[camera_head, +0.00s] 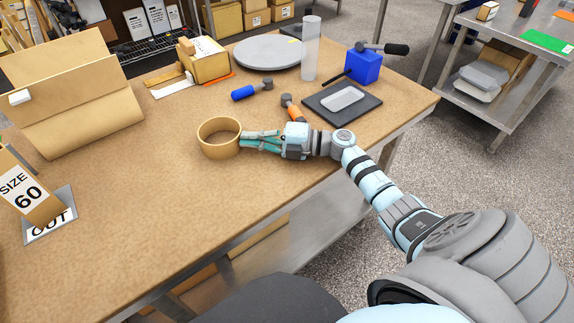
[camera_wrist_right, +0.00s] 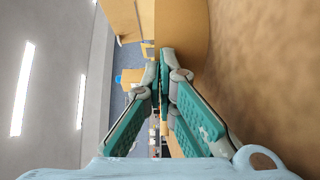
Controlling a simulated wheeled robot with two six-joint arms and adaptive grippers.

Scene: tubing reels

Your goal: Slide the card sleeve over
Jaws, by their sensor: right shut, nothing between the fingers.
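The card sleeve (camera_head: 219,148), a short open tan ring, stands upright on the brown worktable (camera_head: 150,220). My right gripper (camera_head: 244,140) is shut and empty, low over the table, with its fingertips at the right side of the sleeve. In the right wrist view the shut fingertips (camera_wrist_right: 164,55) point at the sleeve's tan outer wall (camera_wrist_right: 181,22). I cannot tell whether they touch it. A plate marked OUT (camera_head: 52,228) lies at the table's left, with a SIZE 60 sign (camera_head: 28,190) standing over it. My left gripper is out of view.
Behind the gripper are an orange-handled tool (camera_head: 291,108), a blue-handled tool (camera_head: 250,92), a dark tray (camera_head: 343,103), a blue block (camera_head: 363,66), a clear tube (camera_head: 310,50) and a grey disc (camera_head: 268,52). A cardboard holder (camera_head: 75,105) stands back left. The table is clear between sleeve and OUT plate.

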